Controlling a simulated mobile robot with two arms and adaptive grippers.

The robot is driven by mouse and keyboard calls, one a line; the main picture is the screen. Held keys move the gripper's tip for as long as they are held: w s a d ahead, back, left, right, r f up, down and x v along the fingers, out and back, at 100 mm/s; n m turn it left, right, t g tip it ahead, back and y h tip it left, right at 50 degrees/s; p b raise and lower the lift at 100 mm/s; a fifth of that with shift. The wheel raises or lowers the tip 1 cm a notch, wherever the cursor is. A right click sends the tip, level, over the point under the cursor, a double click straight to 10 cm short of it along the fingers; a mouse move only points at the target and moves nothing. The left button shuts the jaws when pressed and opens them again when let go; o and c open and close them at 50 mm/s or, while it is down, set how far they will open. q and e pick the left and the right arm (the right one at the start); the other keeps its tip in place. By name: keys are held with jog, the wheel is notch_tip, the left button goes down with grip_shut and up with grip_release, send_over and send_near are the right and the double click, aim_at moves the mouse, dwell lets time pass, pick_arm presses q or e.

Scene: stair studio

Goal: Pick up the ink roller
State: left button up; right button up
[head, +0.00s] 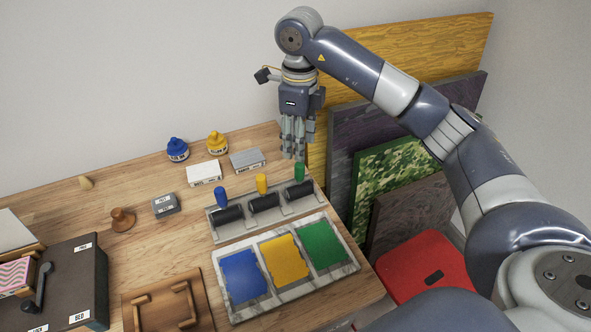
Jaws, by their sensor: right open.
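Three ink rollers with black cylinders rest in a row in a pale grey rack (230,234). One has a blue handle (221,196), one a yellow handle (262,183) and one a green handle (299,171). My right gripper (294,156) points down just above or behind the green-handled roller. Its fingers are open and nothing shows between them. I cannot tell whether the fingertips touch the green handle. My left gripper is not in view.
A marble slab (352,264) with blue, yellow and green ink lies in front of the rack. Blue (177,151) and yellow (217,144) ink bottles and small labelled blocks stand behind. Large panels (410,50) lean at the right, near a red stool (430,275).

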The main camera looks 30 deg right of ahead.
aim_at(300, 165)
jog(key=shift+s+d+f, duration=0.1)
jog(key=shift+s+f, duration=0.1)
jog(key=shift+f, duration=0.45)
jog(key=shift+s+f, duration=0.15)
jog(key=shift+f, duration=0.8)
jog(key=shift+w+f+p, duration=0.1)
jog(key=shift+f+p, duration=0.55)
jog(key=f+p, duration=0.1)
jog(key=f, duration=0.2)
jog(key=shift+s+f, duration=0.2)
jog(key=shift+f, duration=0.3)
jog(key=shift+w+f, duration=0.15)
jog(key=shift+c, duration=0.6)
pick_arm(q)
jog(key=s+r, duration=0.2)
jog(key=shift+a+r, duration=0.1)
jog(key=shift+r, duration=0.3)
pick_arm(e)
grip_shut()
